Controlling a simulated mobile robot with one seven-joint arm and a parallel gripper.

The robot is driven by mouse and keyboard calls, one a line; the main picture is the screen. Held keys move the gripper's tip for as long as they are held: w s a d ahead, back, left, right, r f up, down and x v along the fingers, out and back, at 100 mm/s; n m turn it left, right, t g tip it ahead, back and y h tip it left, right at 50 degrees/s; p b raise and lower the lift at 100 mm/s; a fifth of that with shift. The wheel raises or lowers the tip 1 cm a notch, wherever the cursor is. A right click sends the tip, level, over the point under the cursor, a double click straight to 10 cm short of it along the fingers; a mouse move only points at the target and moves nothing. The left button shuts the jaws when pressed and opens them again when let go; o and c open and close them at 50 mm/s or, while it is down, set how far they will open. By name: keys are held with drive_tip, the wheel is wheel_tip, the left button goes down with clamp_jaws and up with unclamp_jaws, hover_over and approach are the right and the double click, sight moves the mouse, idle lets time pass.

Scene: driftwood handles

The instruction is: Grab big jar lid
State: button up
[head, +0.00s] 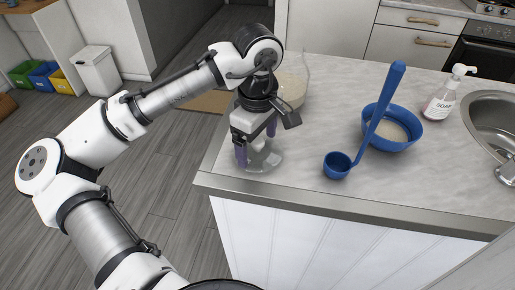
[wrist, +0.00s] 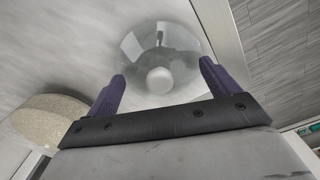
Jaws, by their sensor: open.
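The big jar lid (head: 262,161) is a clear glass disc with a round knob, lying on the counter near its left front corner. It also shows in the wrist view (wrist: 160,50), with its pale knob between and just beyond my fingertips. My gripper (head: 256,148) points down over the lid, with its purple fingers apart and nothing held between them. In the wrist view, my gripper (wrist: 162,72) has one finger on each side of the knob. I cannot tell whether the fingers touch the lid. Part of the lid is hidden behind the gripper in the head view.
A glass jar with pale contents (head: 293,84) stands behind my gripper. A blue bowl (head: 408,133) and a blue ladle (head: 338,166) are to the right. A soap bottle (head: 441,102) stands by the sink (head: 490,118). The counter's edge (head: 300,206) is close to the lid.

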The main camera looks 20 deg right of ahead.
drive_tip(key=shift+s+f, duration=0.1)
drive_tip(key=shift+f, duration=0.05)
drive_tip(key=c, duration=1.9)
